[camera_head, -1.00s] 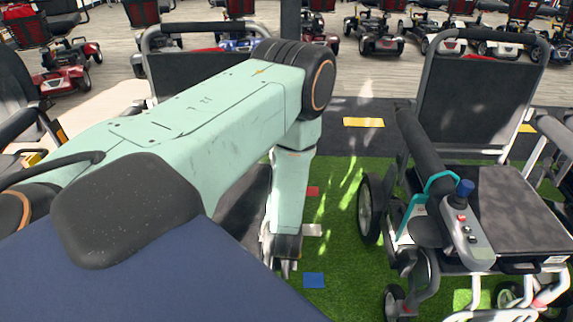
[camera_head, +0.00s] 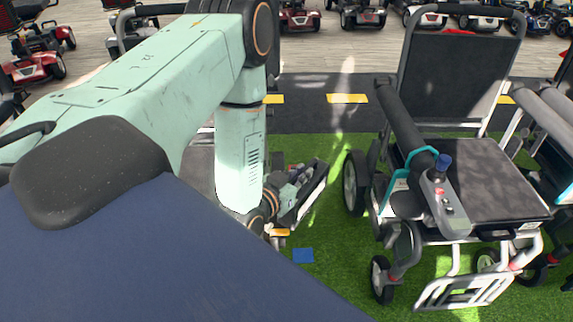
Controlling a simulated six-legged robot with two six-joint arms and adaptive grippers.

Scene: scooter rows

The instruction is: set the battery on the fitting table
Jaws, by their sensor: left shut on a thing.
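My left arm comes in from the left and bends down over the green turf. My left gripper (camera_head: 288,186) is low beyond the end of the arm, partly hidden behind the forearm. It is shut on a dark, box-like thing with a pale edge (camera_head: 312,192), which looks like the battery. The thing is tilted and appears to be above the turf; its exact height is hard to tell. I cannot make out a fitting table in this view. My right gripper is not in view.
A power wheelchair (camera_head: 465,185) with a joystick armrest stands right of the gripper, with another chair at the right edge. A blue square (camera_head: 303,256) lies on the green turf (camera_head: 335,270). Scooters line the back beyond a dark strip with yellow dashes.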

